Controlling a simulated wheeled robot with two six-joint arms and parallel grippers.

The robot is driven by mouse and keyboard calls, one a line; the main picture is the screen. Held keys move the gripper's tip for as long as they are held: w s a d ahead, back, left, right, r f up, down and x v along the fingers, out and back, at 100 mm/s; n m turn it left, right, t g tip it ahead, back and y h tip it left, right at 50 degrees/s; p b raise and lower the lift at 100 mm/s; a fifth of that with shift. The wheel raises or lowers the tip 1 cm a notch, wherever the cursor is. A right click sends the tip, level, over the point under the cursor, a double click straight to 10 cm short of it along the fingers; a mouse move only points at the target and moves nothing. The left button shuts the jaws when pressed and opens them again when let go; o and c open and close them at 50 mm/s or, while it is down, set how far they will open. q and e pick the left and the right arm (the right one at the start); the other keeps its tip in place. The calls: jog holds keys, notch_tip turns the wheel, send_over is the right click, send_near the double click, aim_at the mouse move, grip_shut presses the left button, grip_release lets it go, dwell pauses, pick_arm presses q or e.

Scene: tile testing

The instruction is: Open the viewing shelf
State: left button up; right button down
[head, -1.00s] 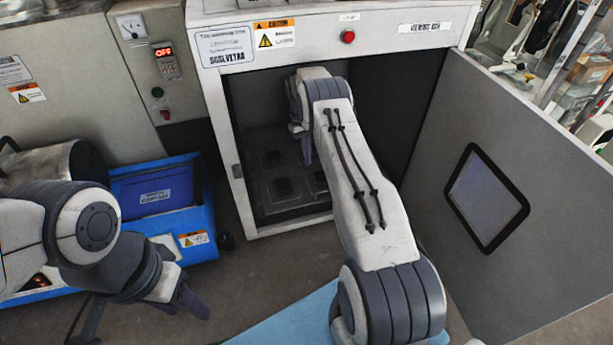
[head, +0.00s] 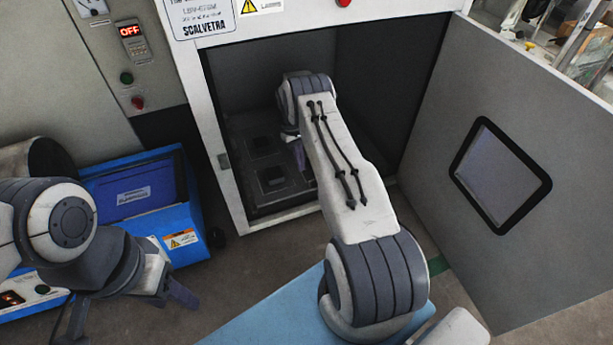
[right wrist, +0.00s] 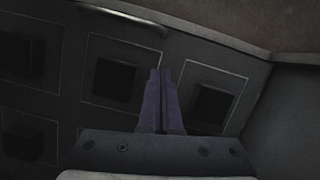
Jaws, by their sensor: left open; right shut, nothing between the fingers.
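The viewing shelf (head: 262,196) is a dark panel with square dark blocks, low inside the open white cabinet (head: 212,130). In the right wrist view the shelf (right wrist: 75,85) shows outlined squares and a pale bar handle (right wrist: 122,19) along its edge. My right gripper (head: 299,156) is inside the cabinet above the shelf, partly hidden by my own arm. Its purple fingers (right wrist: 161,75) are together and empty, pointing toward the handle side but apart from the handle in the picture. My left gripper (head: 181,291) is open and empty, outside the cabinet at the lower left.
The cabinet door (head: 435,140) with a dark-framed window (head: 499,176) stands wide open at the right. A blue container (head: 170,212) sits left of the cabinet. A control panel (head: 128,60) shows a red OFF display. Bare floor (head: 235,270) lies before the cabinet.

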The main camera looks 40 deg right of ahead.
aim_at(307, 182)
jog(key=shift+s+a+f+b, duration=0.15)
jog(key=shift+s+b, duration=0.55)
jog(key=shift+s, duration=1.15)
